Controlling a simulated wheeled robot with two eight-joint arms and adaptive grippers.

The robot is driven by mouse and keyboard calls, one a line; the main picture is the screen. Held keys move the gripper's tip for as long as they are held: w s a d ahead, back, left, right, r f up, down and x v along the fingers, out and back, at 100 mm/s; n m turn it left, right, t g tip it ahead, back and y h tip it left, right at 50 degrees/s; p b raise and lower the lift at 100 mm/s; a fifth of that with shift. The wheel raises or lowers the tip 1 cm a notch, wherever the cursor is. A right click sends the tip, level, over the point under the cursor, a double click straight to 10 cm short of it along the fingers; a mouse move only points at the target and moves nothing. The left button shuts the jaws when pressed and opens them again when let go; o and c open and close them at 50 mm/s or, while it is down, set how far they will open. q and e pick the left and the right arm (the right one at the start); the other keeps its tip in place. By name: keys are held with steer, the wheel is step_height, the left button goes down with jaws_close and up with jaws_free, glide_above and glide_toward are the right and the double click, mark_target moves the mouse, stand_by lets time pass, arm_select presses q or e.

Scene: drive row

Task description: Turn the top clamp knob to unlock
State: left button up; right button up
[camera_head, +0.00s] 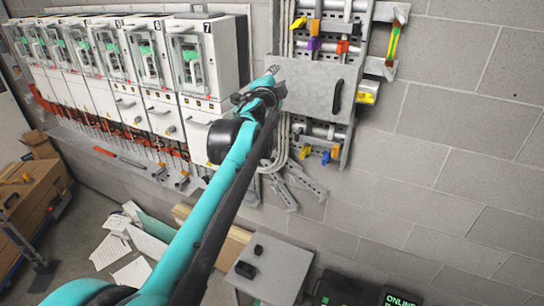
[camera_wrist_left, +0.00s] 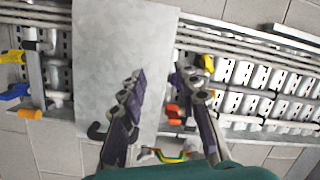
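My left gripper (camera_head: 273,76) is at the left edge of a grey metal box (camera_head: 315,88) on the wall. Above the box in the head view are coloured clamp knobs: yellow (camera_head: 299,23), purple (camera_head: 313,44) and red (camera_head: 342,47). The wrist view shows a yellow knob (camera_wrist_left: 207,62) beyond the right finger and a red-orange one (camera_wrist_left: 175,111) between the fingers. I cannot tell which knob is the top clamp. My right gripper is not in view.
A row of white drive cabinets (camera_head: 215,60) stands on the left. More yellow, blue and orange knobs (camera_head: 326,157) sit below the box, which has a black handle (camera_head: 337,97). A grey table (camera_head: 275,270) stands below. The wall at right is mostly bare.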

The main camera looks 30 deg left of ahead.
arm_select(q)
steer(key=s+d+f+n+g+b, duration=0.1)
steer(key=s+f+b, duration=0.3)
steer(key=f, duration=0.4)
steer(key=s+d+f+n+g+y+b, duration=0.1)
steer(key=s+f+n+b, duration=0.3)
steer(key=f, duration=0.5)
steer(key=shift+d+g+y+b, duration=0.3)
steer(key=shift+g+b, duration=0.1)
steer(key=shift+b, duration=0.05)
steer(key=shift+f, duration=0.15)
